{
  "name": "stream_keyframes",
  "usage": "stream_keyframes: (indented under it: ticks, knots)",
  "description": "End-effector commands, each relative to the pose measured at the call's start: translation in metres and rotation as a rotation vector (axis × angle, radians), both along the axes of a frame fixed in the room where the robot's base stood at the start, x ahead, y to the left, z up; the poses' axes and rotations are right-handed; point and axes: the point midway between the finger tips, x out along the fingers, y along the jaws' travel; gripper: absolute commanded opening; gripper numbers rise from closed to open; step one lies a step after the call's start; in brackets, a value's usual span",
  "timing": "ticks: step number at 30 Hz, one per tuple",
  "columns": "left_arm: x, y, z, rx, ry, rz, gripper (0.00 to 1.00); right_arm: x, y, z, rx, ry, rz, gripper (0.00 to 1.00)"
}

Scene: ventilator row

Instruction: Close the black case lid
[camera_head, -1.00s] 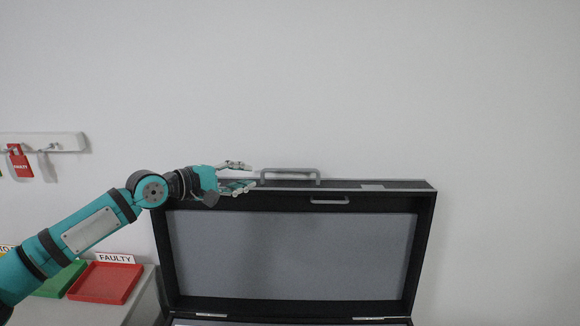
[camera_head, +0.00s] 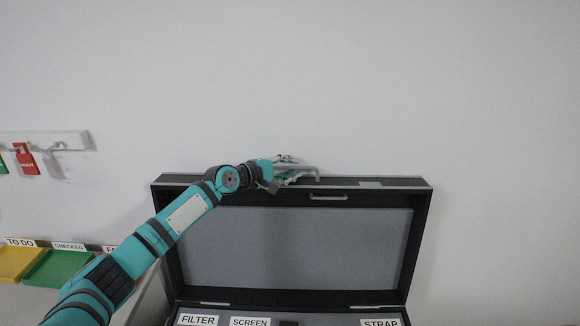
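The black case lid (camera_head: 300,247) stands raised at the back of the case, its grey lining facing me. A grey handle (camera_head: 310,170) sits on the lid's top edge, and a smaller latch-like bar (camera_head: 328,197) is below it. My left gripper (camera_head: 292,172) is at the top edge, overlapping the left part of the handle. I cannot tell whether its fingers touch or hold the handle. The lower part of the case (camera_head: 340,319) shows only at the bottom edge, with labels FILTER, SCREEN and STRAP. My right gripper is not in view.
At the left are a yellow tray (camera_head: 18,264) labelled TO DO and a green tray (camera_head: 58,268) labelled CHECKED; a third label is partly hidden by my arm. A wall rail (camera_head: 70,140) holds a red tag (camera_head: 25,160). The wall right of the lid is clear.

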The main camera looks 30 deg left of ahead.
Motion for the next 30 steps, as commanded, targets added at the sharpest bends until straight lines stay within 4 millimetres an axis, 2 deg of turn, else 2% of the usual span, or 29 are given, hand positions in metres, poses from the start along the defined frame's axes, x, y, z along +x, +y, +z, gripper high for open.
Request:
stream_keyframes:
  ticks: [7,12,30]
  knots:
    - [0.0006,-0.0001,-0.0002,0.000,0.000,0.000,0.21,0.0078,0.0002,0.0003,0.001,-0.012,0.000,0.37]
    - [0.0004,0.0000,0.0000,-0.001,0.000,0.000,0.00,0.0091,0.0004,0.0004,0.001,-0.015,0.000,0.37]
    - [0.0006,-0.0004,0.0008,0.003,-0.018,0.000,0.00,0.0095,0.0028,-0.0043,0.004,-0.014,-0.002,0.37]
